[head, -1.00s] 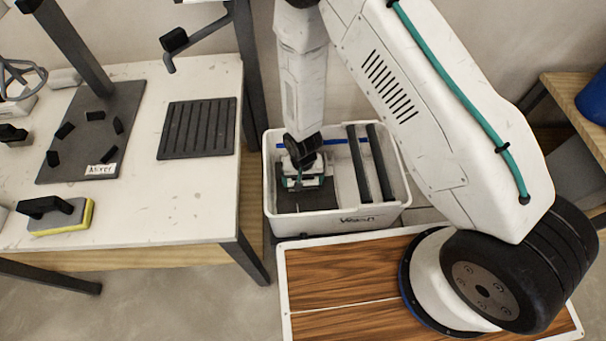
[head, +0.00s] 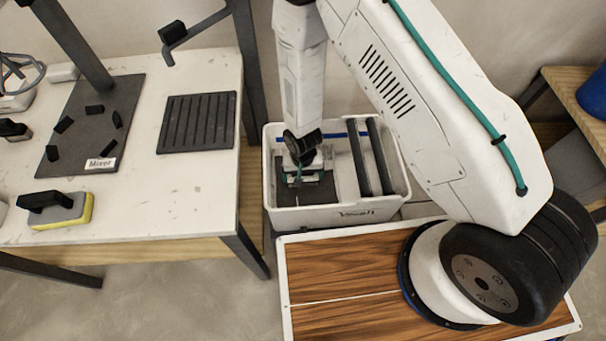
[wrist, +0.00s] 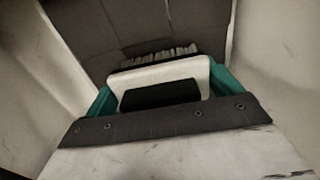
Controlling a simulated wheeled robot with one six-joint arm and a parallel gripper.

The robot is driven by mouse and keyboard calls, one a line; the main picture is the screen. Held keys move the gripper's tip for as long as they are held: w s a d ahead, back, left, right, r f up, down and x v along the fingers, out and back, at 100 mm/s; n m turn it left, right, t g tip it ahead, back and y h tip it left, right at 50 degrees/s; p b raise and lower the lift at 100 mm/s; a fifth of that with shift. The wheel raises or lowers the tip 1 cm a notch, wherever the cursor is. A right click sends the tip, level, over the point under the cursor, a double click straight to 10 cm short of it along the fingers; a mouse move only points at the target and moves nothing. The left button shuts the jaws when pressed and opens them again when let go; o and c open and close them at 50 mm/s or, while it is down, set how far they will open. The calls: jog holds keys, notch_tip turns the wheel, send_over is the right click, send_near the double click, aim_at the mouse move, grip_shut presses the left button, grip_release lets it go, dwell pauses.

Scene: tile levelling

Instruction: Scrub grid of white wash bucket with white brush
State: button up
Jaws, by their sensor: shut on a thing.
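The white wash bucket (head: 350,215) stands on the floor between the table and my wooden-topped base. A dark flat grid (head: 318,193) lies in its left part; it also shows in the wrist view (wrist: 95,28). My gripper (head: 303,176) is inside the bucket, pointing down over the grid. In the wrist view its green-sided fingers (wrist: 165,95) are shut on the white brush (wrist: 165,72). The brush has a black grip part and pale bristles on its far side. The bristles are close to the grid; I cannot tell whether they touch it.
Two dark rollers (head: 368,158) span the bucket's right part. The table (head: 150,205) at left holds a yellow-and-grey sponge float (head: 60,209), a dark ribbed mat (head: 197,122) and a dark mixer stand (head: 75,165). A blue bucket (head: 594,98) stands at far right.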

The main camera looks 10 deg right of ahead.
aim_at(316, 190)
jog(key=shift+f, duration=0.6)
dwell(0.3)
jog(key=shift+s+a, duration=0.8)
jog(key=shift+a, duration=0.25)
jog(key=shift+s+a, duration=0.8)
jog(key=shift+a, duration=0.2)
jog(key=shift+d, duration=0.1)
jog(key=shift+s+d, duration=0.1)
jog(key=shift+d, duration=3.85)
jog(key=shift+a, duration=4.15)
jog(key=shift+d, duration=4.15)
jog(key=shift+w, duration=3.4)
jog(key=shift+a, duration=0.1)
